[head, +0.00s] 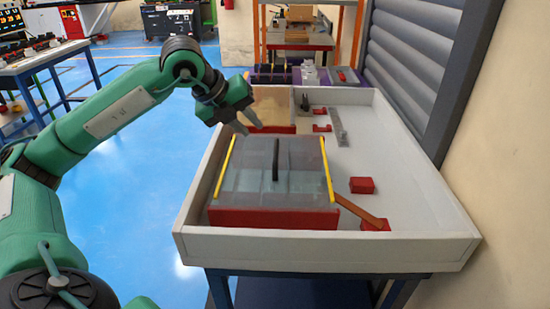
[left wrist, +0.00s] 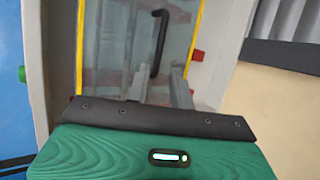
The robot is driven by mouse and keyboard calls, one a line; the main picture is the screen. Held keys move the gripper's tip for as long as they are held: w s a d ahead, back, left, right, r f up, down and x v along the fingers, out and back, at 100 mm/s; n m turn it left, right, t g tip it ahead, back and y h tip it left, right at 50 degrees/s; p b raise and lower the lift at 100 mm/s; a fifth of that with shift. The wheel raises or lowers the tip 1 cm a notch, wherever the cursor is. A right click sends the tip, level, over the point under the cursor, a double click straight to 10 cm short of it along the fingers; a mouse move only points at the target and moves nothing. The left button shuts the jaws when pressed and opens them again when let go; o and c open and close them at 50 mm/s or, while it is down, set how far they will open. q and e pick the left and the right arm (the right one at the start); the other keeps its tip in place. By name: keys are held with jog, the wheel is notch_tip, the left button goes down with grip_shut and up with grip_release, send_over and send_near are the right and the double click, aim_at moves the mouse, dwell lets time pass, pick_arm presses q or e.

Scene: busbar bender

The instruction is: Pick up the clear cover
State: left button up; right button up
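The clear cover (head: 245,172) lies in the near left part of the white-walled tray, over a red base (head: 270,218). It has yellow strips along its left and right edges and a black bar handle (head: 276,160) near its middle. My left gripper (head: 250,126) is open and empty, above and just beyond the far edge of the cover, apart from the handle. In the left wrist view the cover (left wrist: 110,45) and its handle (left wrist: 158,45) show beyond the two spread fingers (left wrist: 160,88). My right gripper is not in view.
The white tray (head: 330,245) stands on a dark blue table frame. A red block (head: 362,185), a brown bar (head: 358,213) and a grey metal strip (head: 338,127) lie to the right of the cover. A grey slatted shutter (head: 420,60) rises beyond the right wall.

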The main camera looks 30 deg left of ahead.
aim_at(276, 150)
pick_arm(q)
jog(key=x, duration=0.7)
jog(key=shift+w+d+f, duration=0.1)
jog(key=shift+d+f, duration=0.2)
jog(key=x, duration=0.5)
jog(key=shift+a+b, duration=0.1)
jog(key=shift+b, duration=0.3)
grip_shut()
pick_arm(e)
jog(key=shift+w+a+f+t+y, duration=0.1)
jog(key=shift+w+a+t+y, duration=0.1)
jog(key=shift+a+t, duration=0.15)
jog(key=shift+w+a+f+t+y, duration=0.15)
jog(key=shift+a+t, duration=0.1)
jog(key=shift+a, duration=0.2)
